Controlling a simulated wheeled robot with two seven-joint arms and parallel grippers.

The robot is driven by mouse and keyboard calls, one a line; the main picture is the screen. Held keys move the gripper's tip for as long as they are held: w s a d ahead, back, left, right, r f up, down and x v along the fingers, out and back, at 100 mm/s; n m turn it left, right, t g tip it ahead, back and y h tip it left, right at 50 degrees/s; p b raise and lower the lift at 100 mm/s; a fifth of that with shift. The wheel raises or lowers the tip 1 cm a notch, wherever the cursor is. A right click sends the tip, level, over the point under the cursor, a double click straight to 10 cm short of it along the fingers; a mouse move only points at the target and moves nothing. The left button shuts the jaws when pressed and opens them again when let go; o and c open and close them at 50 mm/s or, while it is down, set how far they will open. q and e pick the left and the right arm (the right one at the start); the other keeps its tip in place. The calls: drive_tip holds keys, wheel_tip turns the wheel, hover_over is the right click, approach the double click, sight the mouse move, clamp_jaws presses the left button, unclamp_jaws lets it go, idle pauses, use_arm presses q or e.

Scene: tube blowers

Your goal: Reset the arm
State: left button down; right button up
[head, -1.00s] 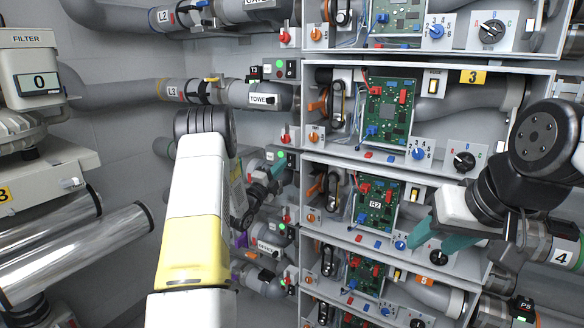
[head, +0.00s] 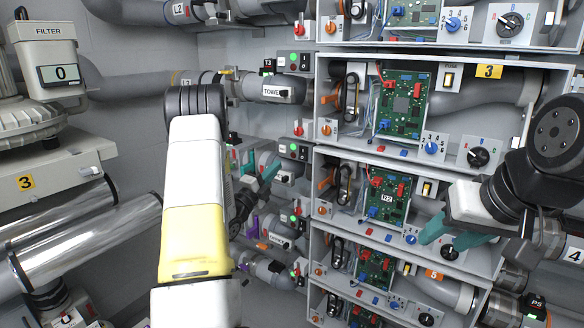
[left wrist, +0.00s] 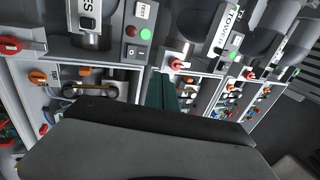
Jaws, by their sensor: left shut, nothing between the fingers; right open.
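My left arm stands upright at the centre left of the head view, with a white and yellow link in front. My left gripper (head: 262,178) has teal fingers, shut and empty, in front of the switch column left of the rack; the arm partly hides it. In the left wrist view its teal fingers (left wrist: 163,92) point toward the switches, and a dark part of my arm hides the lower half. My right gripper (head: 452,237) is open and empty, with teal fingers apart in front of the right side of the rack.
A grey rack (head: 318,190) with circuit boards (head: 404,101), dials and switches stands centre right. A column with a TOWER label (head: 277,92) and red handles runs beside it. A FILTER unit (head: 60,75) and shiny tubes (head: 90,240) stand at the left.

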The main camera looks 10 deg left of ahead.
use_arm(q)
wheel_tip(320, 180, up, 7)
drive_tip(key=w+n+g+y, duration=0.1)
drive_tip(key=n+g+y, duration=0.1)
drive_tip(key=n+y, duration=0.3)
drive_tip(key=s+d+r+n+g+y, duration=0.2)
drive_tip(key=s+r+n+g, duration=0.15)
drive_tip(key=s+n, duration=0.3)
drive_tip(key=s+d+f+n+g, duration=0.1)
drive_tip(key=s+d+n+g, duration=0.2)
drive_tip(key=s, duration=0.7)
drive_tip(key=s+d+n+g+h, duration=0.1)
drive_tip(key=s+d+n+g, duration=0.1)
drive_tip(key=s, duration=0.8)
drive_tip(key=s+d+f+n+g, duration=0.1)
drive_tip(key=s+d+n+g, duration=0.2)
drive_tip(key=s, duration=0.8)
drive_tip(key=shift+d+f+n+g+h, duration=0.3)
drive_tip(key=shift+d+n+g+h, duration=0.1)
drive_tip(key=shift+d+n, duration=0.5)
